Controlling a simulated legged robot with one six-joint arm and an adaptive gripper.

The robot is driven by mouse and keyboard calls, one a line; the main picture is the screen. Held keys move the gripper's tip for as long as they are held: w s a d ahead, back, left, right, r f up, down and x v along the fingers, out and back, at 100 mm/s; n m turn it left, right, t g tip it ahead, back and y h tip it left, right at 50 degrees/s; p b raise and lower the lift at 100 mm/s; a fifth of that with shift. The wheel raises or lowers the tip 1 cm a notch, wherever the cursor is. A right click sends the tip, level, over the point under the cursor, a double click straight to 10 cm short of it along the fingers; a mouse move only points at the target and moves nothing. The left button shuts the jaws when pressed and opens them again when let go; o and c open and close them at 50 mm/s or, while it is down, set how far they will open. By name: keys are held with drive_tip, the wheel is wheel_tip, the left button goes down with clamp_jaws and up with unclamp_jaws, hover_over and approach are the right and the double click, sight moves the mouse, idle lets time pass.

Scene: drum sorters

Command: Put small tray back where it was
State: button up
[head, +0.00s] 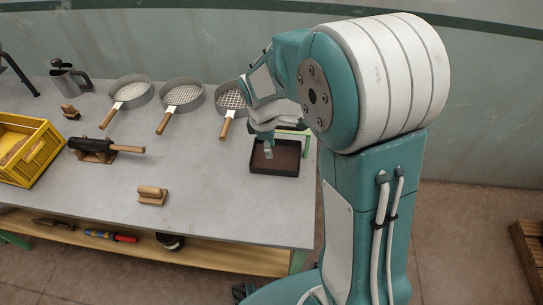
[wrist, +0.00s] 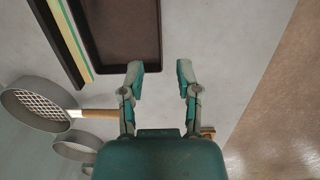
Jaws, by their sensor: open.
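A small dark tray (head: 254,171) with a brown inside lies flat near the right end of the table. It also shows at the top of the wrist view (wrist: 158,35), cut off by the frame edge. My gripper (head: 268,152) appears over the tray in the head view. In the wrist view my gripper (wrist: 160,72) is open with nothing between its fingers. The left fingertip appears close to the tray's near edge; whether it touches cannot be told.
A green-edged rack or frame (head: 306,145) stands just behind the tray. Sieves with wooden handles (head: 181,95), a jug (head: 68,80), a yellow crate (head: 32,150) and a wooden block (head: 152,194) occupy the table. The table (head: 215,205) is bare left of the tray.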

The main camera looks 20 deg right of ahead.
drive_tip(key=s+d+r+m+t+y, duration=0.1)
drive_tip(key=s+r+m+t, duration=0.5)
drive_tip(key=s+r+m, duration=0.7)
drive_tip(key=shift+s+d+r, duration=0.4)
drive_tip(key=shift+s+r, duration=1.45)
drive_tip(key=shift+s, duration=1.3)
